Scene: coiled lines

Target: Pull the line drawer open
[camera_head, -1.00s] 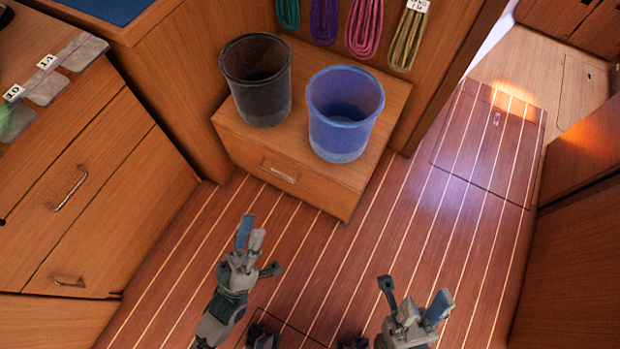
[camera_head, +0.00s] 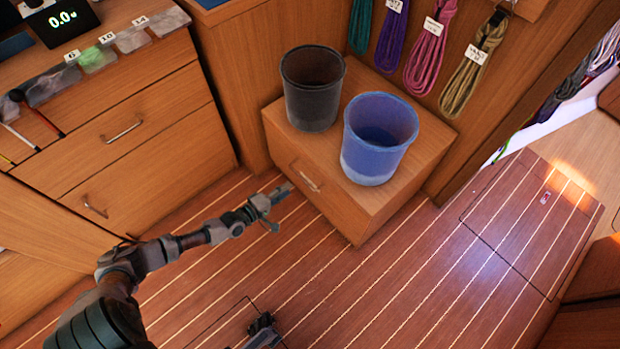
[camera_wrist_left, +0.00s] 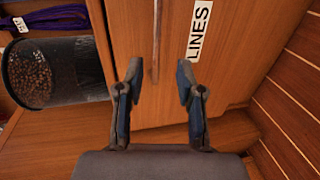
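The line drawer (camera_head: 335,204) is the wooden front of a low box on the floor, flush with the box and shut. Its bar handle (camera_head: 304,176) is on the front face. In the left wrist view the drawer front carries a white LINES label (camera_wrist_left: 201,28), and the handle (camera_wrist_left: 156,40) runs up the picture between the finger lines. My left gripper (camera_head: 279,192) is just in front of the handle. In the left wrist view the left gripper (camera_wrist_left: 157,95) is open, with nothing between its fingers; contact is not visible.
A black bin (camera_head: 312,100) and a blue bin (camera_head: 377,150) stand on the box top. A cabinet (camera_head: 130,130) with handled drawers is at left. Coiled lines (camera_head: 428,60) hang behind. The striped floor (camera_head: 330,290) in front of the box is clear.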

